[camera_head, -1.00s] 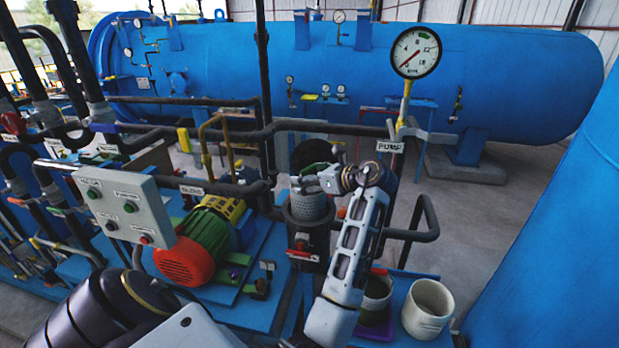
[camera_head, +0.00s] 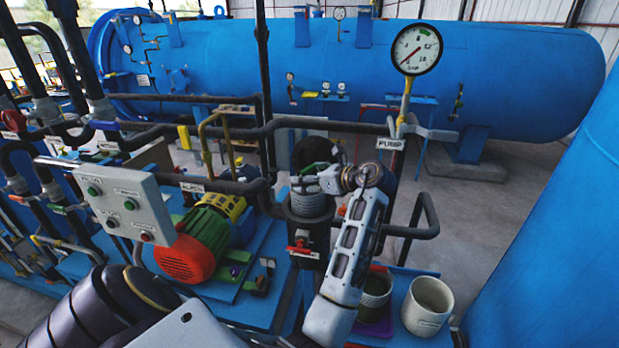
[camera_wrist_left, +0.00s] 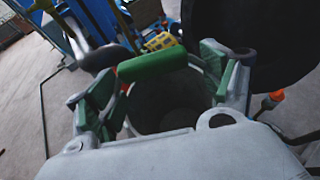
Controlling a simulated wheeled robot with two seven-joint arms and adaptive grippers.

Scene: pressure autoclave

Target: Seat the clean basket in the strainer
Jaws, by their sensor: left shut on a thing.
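The perforated grey basket (camera_head: 311,204) stands in the mouth of the dark strainer body (camera_head: 307,238), its upper part showing above the rim. How deep it sits cannot be told. My left gripper (camera_head: 312,180) is over it. In the left wrist view the gripper (camera_wrist_left: 158,80) is shut on the basket's green bar handle (camera_wrist_left: 152,65), with the basket's dark, hollow inside below. A round black lid (camera_wrist_left: 262,40) stands open beside the strainer. My right gripper is not in view.
A red-handled valve (camera_head: 301,250) is on the strainer's front. A green and red motor (camera_head: 195,250) stands to the left. A white bucket (camera_head: 427,306) and a darker pot (camera_head: 375,292) stand to the right. Pipes and a gauge (camera_head: 417,49) rise behind.

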